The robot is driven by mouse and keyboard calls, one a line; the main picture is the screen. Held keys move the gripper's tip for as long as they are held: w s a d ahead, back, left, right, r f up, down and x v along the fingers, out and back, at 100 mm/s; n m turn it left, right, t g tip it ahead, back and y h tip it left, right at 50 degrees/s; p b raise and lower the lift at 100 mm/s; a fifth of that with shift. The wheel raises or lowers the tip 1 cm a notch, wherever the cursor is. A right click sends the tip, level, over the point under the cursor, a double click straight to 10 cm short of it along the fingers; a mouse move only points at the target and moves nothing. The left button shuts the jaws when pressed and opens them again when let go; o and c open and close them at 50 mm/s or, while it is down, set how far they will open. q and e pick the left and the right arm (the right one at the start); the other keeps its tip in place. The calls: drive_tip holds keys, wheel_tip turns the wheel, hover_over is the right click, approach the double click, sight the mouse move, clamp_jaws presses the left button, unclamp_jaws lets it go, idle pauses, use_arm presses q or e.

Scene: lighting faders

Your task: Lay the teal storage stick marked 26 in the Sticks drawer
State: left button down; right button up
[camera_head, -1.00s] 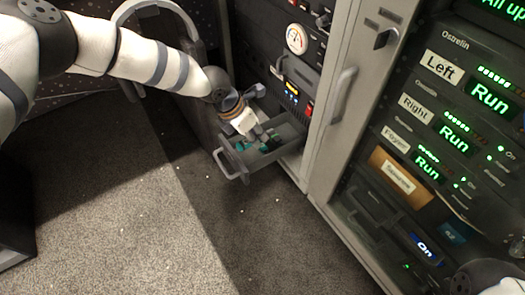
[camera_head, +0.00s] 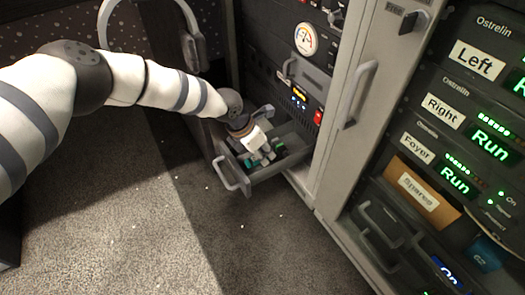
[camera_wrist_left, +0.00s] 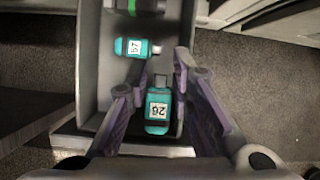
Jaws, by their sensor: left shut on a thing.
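My left gripper (camera_head: 262,153) reaches into the pulled-out drawer (camera_head: 268,172) from above. In the left wrist view, the gripper (camera_wrist_left: 160,92) is shut on the teal stick marked 26 (camera_wrist_left: 158,112). The stick's label faces the camera and its metal end points away from me. The stick is over or in the near part of the drawer (camera_wrist_left: 95,70); whether it touches the floor I cannot tell. Another teal stick marked 57 (camera_wrist_left: 135,47) lies crosswise in the drawer, beyond it. My right gripper is not in view.
A green thing (camera_wrist_left: 148,5) lies deeper in the drawer. The drawer's pull handle (camera_head: 229,176) sticks out in front. A rack cabinet with a round dial (camera_head: 306,39) stands behind. Open carpet lies in front.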

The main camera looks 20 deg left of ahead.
sight(248, 161)
use_arm(q)
drive_tip(key=shift+f, duration=0.25)
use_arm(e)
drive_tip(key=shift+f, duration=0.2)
use_arm(q)
drive_tip(key=c, duration=1.4)
unclamp_jaws()
drive_tip(key=shift+r, duration=0.25)
drive_tip(key=p+v, duration=0.6)
drive_tip(key=v, duration=0.6)
drive_tip(key=shift+r+p, duration=0.35)
drive_tip(key=shift+r, duration=0.05)
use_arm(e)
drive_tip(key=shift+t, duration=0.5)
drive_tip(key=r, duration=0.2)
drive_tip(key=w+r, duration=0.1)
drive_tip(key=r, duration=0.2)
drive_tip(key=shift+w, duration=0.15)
